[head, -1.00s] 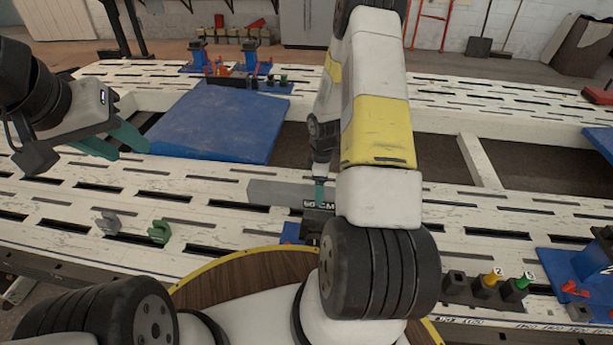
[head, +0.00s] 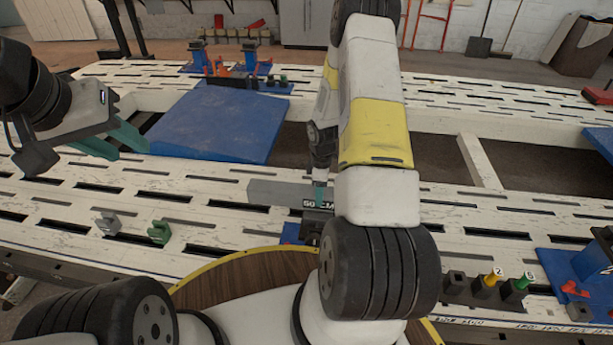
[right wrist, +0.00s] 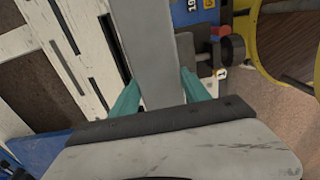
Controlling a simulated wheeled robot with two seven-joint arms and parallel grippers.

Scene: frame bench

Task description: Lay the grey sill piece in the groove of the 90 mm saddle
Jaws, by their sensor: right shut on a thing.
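The grey sill piece (head: 273,194) is a long flat bar over the near slatted beam of the bench. In the right wrist view the bar (right wrist: 158,50) runs up between the teal fingers. My right gripper (head: 319,194) is shut on it; its fingers (right wrist: 160,88) press both sides. My left gripper (head: 125,146) is open and empty, above the bench near the blue panel. A grey U-shaped piece (head: 108,223) and a green one (head: 159,232) stand on the near beam. I cannot tell which thing is the 90 mm saddle; my arm hides part of the area.
A blue fixture (head: 291,234) with dark parts lies beside the bar, partly behind my right arm. A blue panel (head: 220,125) lies further back. Numbered yellow (head: 490,281) and green (head: 519,286) pieces stand at the right, near another blue fixture (head: 570,270).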

